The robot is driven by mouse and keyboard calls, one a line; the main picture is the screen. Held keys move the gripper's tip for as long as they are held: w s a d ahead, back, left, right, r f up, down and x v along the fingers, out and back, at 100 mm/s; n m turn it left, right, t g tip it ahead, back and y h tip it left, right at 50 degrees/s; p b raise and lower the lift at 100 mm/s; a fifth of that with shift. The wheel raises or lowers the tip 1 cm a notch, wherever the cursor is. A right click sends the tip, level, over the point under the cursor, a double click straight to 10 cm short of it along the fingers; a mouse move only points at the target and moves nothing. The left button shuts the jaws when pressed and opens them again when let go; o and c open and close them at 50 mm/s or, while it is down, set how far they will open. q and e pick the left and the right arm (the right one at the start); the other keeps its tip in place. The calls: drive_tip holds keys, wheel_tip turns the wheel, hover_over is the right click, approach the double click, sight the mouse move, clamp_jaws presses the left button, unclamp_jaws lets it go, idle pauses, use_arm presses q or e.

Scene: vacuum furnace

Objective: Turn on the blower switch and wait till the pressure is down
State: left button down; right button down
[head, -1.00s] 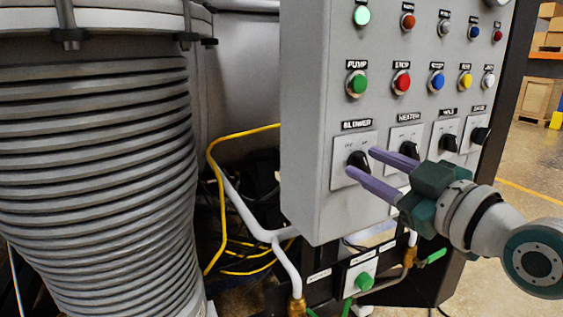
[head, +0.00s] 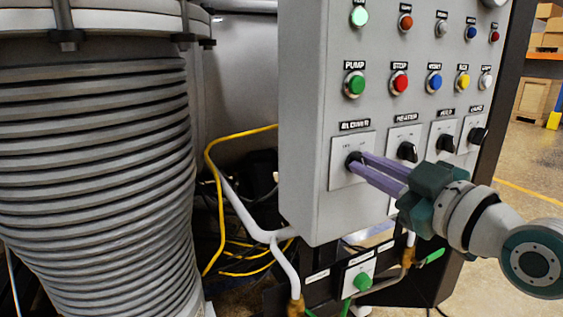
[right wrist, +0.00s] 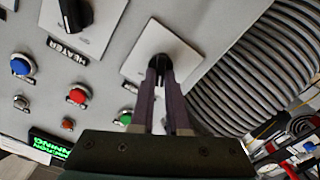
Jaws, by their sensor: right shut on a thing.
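The blower switch (head: 354,158) is a black rotary knob on a light square plate, under the BLOWER label on the grey control panel (head: 300,130). My right gripper (head: 362,164) comes in from the right with its purple fingers closed on this knob. In the right wrist view the knob (right wrist: 159,64) sits between the two fingertips (right wrist: 160,78), which hide part of it. The exact angle of the knob is hard to tell. No pressure reading is legible in the head view. My left gripper is not in view.
Heater knob (head: 407,151) and two more knobs stand close to the right of the blower. Rows of coloured buttons, such as the green pump button (head: 355,84), sit above. A ribbed grey column (head: 100,170) stands left. Pipes and a yellow cable (head: 213,200) run below.

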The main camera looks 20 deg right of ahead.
drive_tip(key=shift+r+m+p, duration=0.1)
drive_tip(key=shift+m+p, duration=0.25)
drive_tip(key=shift+m, duration=0.65)
drive_tip(key=m, duration=0.3)
drive_tip(key=shift+d+p, duration=0.15)
drive_tip(key=shift+p, duration=0.25)
drive_tip(key=m, duration=0.3)
drive_tip(key=shift+d+m, duration=0.1)
drive_tip(key=shift+m, duration=1.8)
drive_tip(key=shift+d, duration=0.1)
drive_tip(key=c, duration=0.9)
unclamp_jaws()
